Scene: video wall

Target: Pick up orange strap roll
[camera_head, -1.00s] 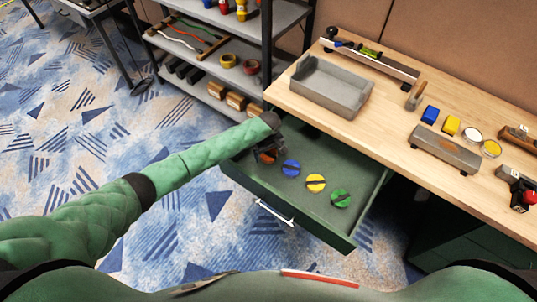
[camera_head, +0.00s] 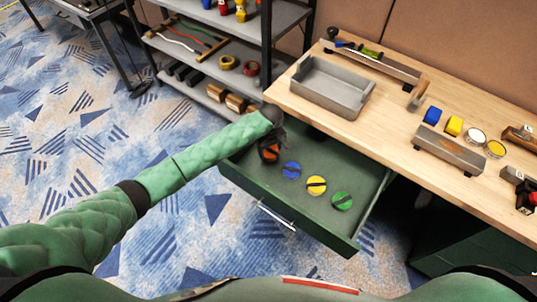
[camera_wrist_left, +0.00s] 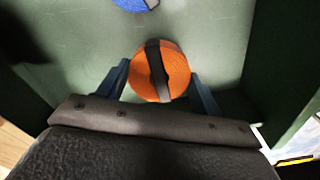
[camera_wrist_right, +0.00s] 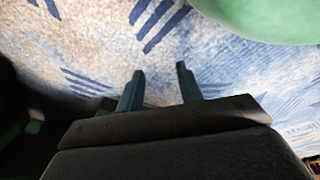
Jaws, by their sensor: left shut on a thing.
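The orange strap roll (camera_head: 269,153) is at the left end of the open green drawer (camera_head: 318,220). It has a black band across its middle. My left gripper (camera_head: 272,142) reaches down over it. In the left wrist view the orange strap roll (camera_wrist_left: 160,72) sits between the two fingers of my left gripper (camera_wrist_left: 160,84), which are shut on it. Whether it still touches the drawer floor I cannot tell. My right gripper (camera_wrist_right: 158,85) shows in the right wrist view above the carpet, its fingers apart and nothing between them.
Blue (camera_head: 291,170), yellow (camera_head: 316,186) and green (camera_head: 342,201) strap rolls lie in the drawer, to the right. The wooden workbench (camera_head: 390,125) above holds a grey tray (camera_head: 325,100) and several tools. A shelf rack (camera_head: 235,75) stands behind the drawer.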

